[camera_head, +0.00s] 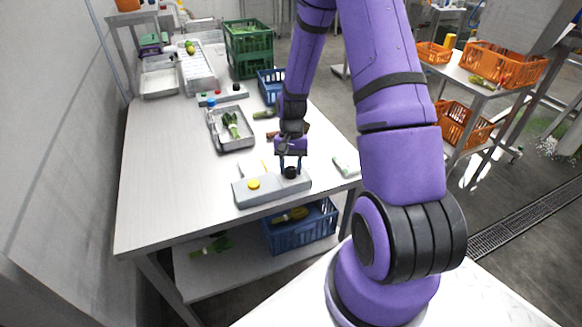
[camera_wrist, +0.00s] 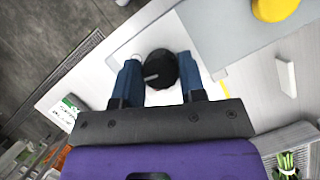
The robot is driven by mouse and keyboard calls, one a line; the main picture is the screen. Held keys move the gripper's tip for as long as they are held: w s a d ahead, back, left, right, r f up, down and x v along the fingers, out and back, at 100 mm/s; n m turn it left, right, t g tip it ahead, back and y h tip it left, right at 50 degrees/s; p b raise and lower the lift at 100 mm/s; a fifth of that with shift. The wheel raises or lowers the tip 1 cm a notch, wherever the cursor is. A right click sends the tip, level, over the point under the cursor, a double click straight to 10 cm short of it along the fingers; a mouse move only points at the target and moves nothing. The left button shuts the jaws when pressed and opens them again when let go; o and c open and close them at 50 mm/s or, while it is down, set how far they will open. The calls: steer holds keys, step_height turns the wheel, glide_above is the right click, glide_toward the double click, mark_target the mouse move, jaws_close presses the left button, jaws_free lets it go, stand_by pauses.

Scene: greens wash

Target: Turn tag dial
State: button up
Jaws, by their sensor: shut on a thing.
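The tag dial (camera_head: 290,172) is a black round knob on the right part of a grey box (camera_head: 271,192) near the front edge of the steel table. A yellow button (camera_head: 253,184) sits on the same box to its left. My gripper (camera_head: 291,166) points down over the box, with its blue fingers on either side of the dial. In the wrist view, the dial (camera_wrist: 160,69) shows a light pointer mark and sits between my two fingertips (camera_wrist: 160,80). My gripper is shut on the dial.
A tray with greens (camera_head: 236,143) lies behind the box. A small pale object (camera_head: 346,165) lies right of my gripper. A green crate (camera_head: 248,50) and a blue crate (camera_head: 271,84) stand farther back. The table's left part is clear.

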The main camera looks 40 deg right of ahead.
steer(key=shift+w+n+h, duration=0.1)
steer(key=shift+n+h, duration=0.3)
steer(key=shift+n, duration=0.7)
steer(key=o, duration=0.9)
steer(key=shift+r, duration=0.1)
steer(key=v, duration=1)
steer(key=shift+w+r, duration=0.25)
